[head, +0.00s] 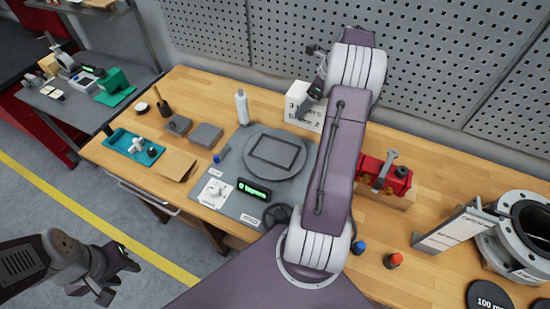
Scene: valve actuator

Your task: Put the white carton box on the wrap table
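The white carton box (297,104), with black lettering on its front, stands upright at the back of the wooden bench by the pegboard. The wrap table is a round grey turntable (258,178) with a dark rectangular outline on top, on a grey base plate in front of the box. My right gripper (312,88) is at the box's top right and overlaps it in the picture. I cannot tell whether its fingers are shut on the box. My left gripper (122,281) is open and empty, low at the lower left, over the floor and away from the bench.
A white bottle (242,107) stands left of the box, behind the turntable. A red vise (384,178) is right of my arm. A teal tray (133,148) lies at left.

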